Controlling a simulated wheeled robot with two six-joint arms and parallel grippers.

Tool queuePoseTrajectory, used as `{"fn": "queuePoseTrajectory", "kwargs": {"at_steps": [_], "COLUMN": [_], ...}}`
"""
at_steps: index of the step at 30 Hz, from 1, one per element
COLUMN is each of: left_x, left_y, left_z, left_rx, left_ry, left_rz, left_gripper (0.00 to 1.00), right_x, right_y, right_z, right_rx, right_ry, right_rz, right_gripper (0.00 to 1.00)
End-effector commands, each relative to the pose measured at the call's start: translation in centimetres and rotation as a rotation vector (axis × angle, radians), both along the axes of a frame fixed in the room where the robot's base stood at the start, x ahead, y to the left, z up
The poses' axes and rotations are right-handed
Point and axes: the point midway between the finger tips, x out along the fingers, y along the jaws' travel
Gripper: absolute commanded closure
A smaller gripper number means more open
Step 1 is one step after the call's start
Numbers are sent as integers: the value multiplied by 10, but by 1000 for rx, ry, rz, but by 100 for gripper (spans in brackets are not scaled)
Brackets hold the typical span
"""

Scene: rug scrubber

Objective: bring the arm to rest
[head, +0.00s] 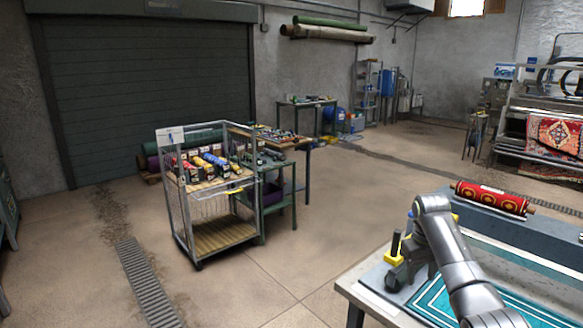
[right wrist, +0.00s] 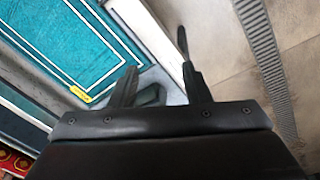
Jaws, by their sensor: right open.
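My right arm (head: 460,265) reaches in from the lower right of the head view, over the corner of the work table. My right gripper (head: 396,276) points down near the table's left edge, partly hidden by its own wrist. In the right wrist view its two dark fingers (right wrist: 161,82) stand apart with nothing clearly held between them. A dark rounded shape (right wrist: 150,95) shows behind the gap; I cannot tell what it is. My left gripper is not in view.
A teal rug (head: 430,297) lies on the work table (head: 352,290), with a red patterned roll (head: 491,198) behind. A yellow-based item with a black upright (head: 395,248) stands near the gripper. A wire cart (head: 207,205) stands left; the floor between is clear.

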Motion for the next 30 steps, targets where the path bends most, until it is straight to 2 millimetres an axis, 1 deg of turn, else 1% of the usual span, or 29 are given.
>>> {"fn": "queuePoseTrajectory", "kwargs": {"at_steps": [1, 3, 5, 6, 8, 9, 11, 12, 14, 15, 17, 18, 20, 22, 26, 27, 30], "left_x": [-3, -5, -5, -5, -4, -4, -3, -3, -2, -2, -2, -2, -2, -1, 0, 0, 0], "left_y": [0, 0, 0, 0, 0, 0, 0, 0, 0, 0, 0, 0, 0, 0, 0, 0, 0], "left_z": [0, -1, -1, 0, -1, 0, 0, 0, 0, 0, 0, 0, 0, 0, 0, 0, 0], "left_rx": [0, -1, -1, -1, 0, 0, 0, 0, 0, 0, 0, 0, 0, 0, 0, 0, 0], "left_ry": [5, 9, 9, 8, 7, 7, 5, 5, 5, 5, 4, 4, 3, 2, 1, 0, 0], "left_rz": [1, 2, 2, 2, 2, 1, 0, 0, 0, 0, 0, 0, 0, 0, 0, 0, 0], "left_gripper": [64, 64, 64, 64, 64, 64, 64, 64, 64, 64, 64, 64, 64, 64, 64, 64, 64], "right_x": [-11, -26, -40, -50, -67, -79, -99, -112, -133, -148, -171, -187, -211, -240, -294, -311, -350], "right_y": [-1, -1, -1, -1, 0, 1, 2, 2, 4, 5, 6, 7, 9, 11, 15, 16, 19], "right_z": [-27, -55, -78, -92, -112, -125, -143, -154, -169, -178, -189, -196, -204, -211, -215, -215, -209], "right_rx": [-7, -17, -23, -28, -30, -32, -33, -34, -33, -32, -31, -30, -26, -24, -18, -17, -14], "right_ry": [-2, -13, -24, -32, -42, -50, -63, -70, -83, -92, -104, -113, -127, -143, -174, -184, -208], "right_rz": [4, 8, 11, 13, 13, 14, 14, 14, 12, 9, 4, 1, -5, -16, -42, -51, -74], "right_gripper": [57, 57, 57, 57, 57, 57, 57, 57, 57, 57, 57, 57, 57, 57, 57, 57, 57]}}
